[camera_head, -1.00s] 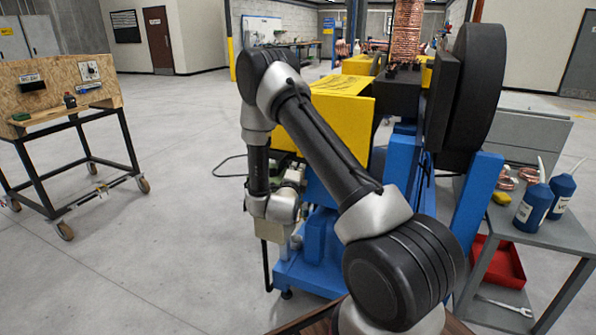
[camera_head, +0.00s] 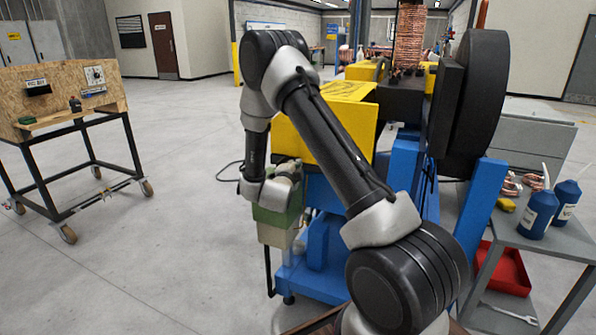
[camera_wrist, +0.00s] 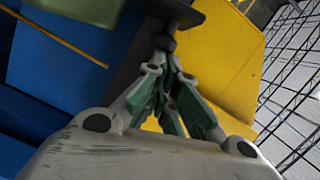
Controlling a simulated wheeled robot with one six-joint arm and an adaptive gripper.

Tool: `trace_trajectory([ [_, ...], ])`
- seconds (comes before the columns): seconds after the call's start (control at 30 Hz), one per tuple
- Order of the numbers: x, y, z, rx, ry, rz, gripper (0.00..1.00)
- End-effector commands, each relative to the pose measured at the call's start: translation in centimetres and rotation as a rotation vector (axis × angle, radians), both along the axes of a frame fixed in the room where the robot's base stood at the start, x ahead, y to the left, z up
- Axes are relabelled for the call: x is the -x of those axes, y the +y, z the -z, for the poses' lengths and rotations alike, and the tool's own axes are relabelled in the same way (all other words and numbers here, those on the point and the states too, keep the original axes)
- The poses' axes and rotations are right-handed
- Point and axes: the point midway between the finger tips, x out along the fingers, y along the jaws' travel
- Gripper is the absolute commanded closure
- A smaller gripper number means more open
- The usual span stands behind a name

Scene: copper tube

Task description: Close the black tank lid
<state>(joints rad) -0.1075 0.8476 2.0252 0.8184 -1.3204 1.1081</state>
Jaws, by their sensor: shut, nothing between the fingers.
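In the wrist view, my gripper (camera_wrist: 167,50) has its green-padded fingers drawn together, tips close to a dark plate (camera_wrist: 178,9) that looks like the black lid. I cannot tell whether they touch it. A grey-green surface (camera_wrist: 85,10) beside the plate is probably the tank. In the head view, a tank-like box (camera_head: 277,232), green above and cream below, sits at the left side of the blue machine. My gripper (camera_head: 290,168) is just above it, partly hidden by my wrist. The lid's angle is unclear in the head view.
The yellow guard (camera_head: 320,130) and blue machine frame (camera_head: 320,250) stand close to my arm. A wooden-panelled cart (camera_head: 65,95) is at left. A grey table (camera_head: 560,235) with blue bottles is at right. Floor left of the machine is clear.

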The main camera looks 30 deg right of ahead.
Motion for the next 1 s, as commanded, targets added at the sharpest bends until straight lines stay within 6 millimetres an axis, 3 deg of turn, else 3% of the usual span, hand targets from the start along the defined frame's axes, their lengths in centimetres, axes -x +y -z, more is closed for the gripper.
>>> trace_trajectory([
  [0.53,-3.5,2.7,-1.9,0.316,0.404,0.0,1.0],
  [1.0,-6.6,5.1,-1.4,0.59,0.756,0.0,1.0],
])
